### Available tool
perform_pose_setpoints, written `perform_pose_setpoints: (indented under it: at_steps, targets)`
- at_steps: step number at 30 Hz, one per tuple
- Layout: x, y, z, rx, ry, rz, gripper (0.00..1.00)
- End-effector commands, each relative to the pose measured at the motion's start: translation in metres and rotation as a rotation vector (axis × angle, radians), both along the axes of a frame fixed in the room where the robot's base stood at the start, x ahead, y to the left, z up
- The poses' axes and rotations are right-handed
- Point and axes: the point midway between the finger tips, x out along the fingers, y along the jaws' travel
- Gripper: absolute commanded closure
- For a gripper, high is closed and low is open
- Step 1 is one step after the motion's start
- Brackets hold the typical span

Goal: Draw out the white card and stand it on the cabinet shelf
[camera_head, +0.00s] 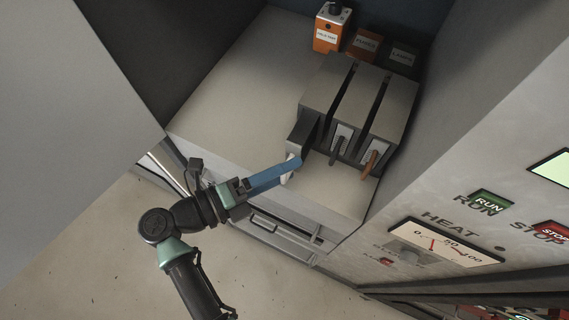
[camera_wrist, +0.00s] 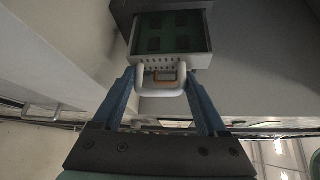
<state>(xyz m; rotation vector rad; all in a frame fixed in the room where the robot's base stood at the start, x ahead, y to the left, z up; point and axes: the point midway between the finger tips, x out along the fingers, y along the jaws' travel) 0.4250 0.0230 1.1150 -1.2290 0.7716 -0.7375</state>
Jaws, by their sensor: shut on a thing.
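My gripper (camera_head: 290,168) reaches in from the lower left, its blue fingers at the white handle of the leftmost card in a grey rack (camera_head: 325,85). In the wrist view my gripper (camera_wrist: 160,80) is shut on the white card (camera_wrist: 172,64), one finger at each side of its looped handle. A green board shows behind the card's pale, perforated front, with a dark casing around its far end. The cabinet shelf (camera_head: 230,90) is a pale, mostly bare surface left of the rack.
A grey handle (camera_head: 338,150) and a brown-orange handle (camera_head: 371,163) stand close to the right. An orange box (camera_head: 330,28) and labelled boxes (camera_head: 364,45) line the back. A panel with a HEAT meter (camera_head: 436,242) bounds the right; a grey wall (camera_head: 70,120) bounds the left.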

Motion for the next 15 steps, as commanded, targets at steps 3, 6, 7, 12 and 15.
perform_pose_setpoints:
  at_steps: [3, 6, 7, 12, 15]
  targets:
    - [-0.0002, 0.0003, 0.0008, -0.001, -0.003, 0.0, 0.93]
    - [-0.0002, 0.0004, 0.0008, -0.001, -0.003, 0.0, 0.93]
    - [0.0001, 0.0003, 0.0015, -0.001, -0.004, 0.0, 0.19]
    - [0.0, 0.0004, 0.0011, -0.001, -0.003, 0.0, 0.0]
    - [0.0, 0.0003, 0.0008, -0.001, -0.002, 0.001, 0.0]
